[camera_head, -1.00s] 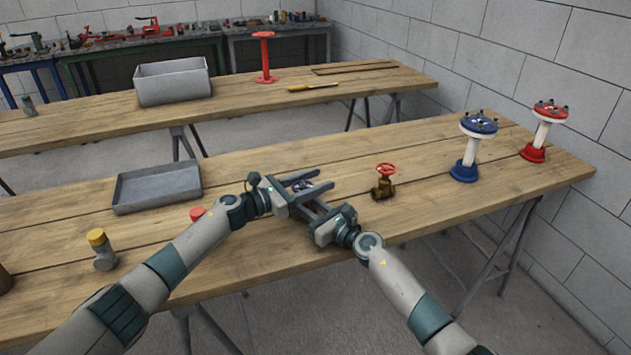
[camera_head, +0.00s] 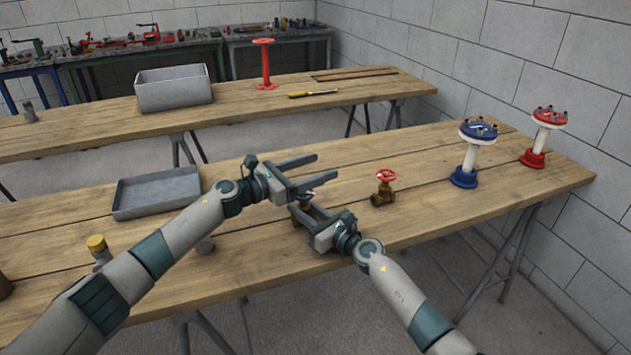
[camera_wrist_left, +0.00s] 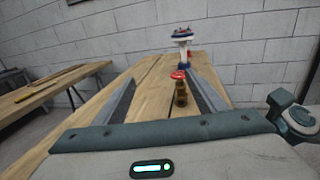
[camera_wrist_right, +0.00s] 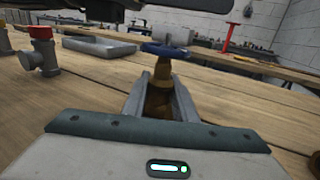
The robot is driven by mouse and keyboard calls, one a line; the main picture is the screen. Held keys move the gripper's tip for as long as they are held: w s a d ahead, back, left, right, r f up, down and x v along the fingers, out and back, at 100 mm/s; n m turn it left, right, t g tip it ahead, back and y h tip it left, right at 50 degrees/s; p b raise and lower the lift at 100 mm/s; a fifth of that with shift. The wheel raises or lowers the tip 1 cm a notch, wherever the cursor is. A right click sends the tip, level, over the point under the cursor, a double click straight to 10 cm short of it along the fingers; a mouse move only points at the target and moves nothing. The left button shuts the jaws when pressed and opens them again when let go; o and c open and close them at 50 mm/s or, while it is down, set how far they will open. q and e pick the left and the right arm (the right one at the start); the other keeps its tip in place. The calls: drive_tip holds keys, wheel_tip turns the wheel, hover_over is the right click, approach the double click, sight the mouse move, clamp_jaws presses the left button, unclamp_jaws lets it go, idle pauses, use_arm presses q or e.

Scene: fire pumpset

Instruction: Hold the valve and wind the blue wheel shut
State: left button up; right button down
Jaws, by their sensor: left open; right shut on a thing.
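The brass valve with the blue wheel stands on the near bench; in the right wrist view its blue wheel (camera_wrist_right: 166,50) tops the brass body (camera_wrist_right: 160,88). My right gripper (camera_wrist_right: 160,85) is shut on that body below the wheel. In the head view, the fingers and left arm hide most of the valve (camera_head: 304,198). My left gripper (camera_head: 326,168) is open and empty, above and slightly beyond the wheel, apart from it. A second brass valve with a red wheel (camera_head: 383,186) stands to the right; it also shows between the open fingers in the left wrist view (camera_wrist_left: 180,88).
A blue flanged stand (camera_head: 465,175) and a red one (camera_head: 533,157) are at the right end of the bench. A shallow grey tray (camera_head: 157,190) and a yellow-capped fitting (camera_head: 98,245) are to the left. A red-capped fitting (camera_wrist_right: 42,50) shows in the right wrist view.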

use_arm(q)
drive_tip(key=shift+r, duration=1.95)
wheel_tip(320, 180, up, 4)
drive_tip(key=s+d+n+t, duration=0.1)
drive_tip(key=n+t, duration=0.4)
drive_tip(key=n, duration=0.5)
drive_tip(key=n+t+y, duration=0.4)
drive_tip(key=n+y, duration=0.3)
drive_tip(key=n, duration=1.5)
hover_over(297, 199)
drive_tip(key=w, duration=0.2)
drive_tip(key=f, duration=0.5)
drive_tip(key=shift+a+f, duration=0.25)
drive_tip(key=shift+f, duration=0.05)
drive_tip(key=s+f+n, duration=0.2)
drive_tip(key=n, duration=0.1)
drive_tip(key=s+a+f+n+g, duration=0.1)
drive_tip(key=s+f+n, duration=0.1)
drive_tip(key=f+n, duration=0.1)
drive_tip(key=s+a+f+n+g, duration=0.1)
drive_tip(key=s+f+n, duration=0.1)
drive_tip(key=f+n, duration=0.1)
drive_tip(key=shift+s+f+n, duration=0.2)
drive_tip(key=shift+f+n, duration=0.05)
drive_tip(key=shift+n, duration=0.25)
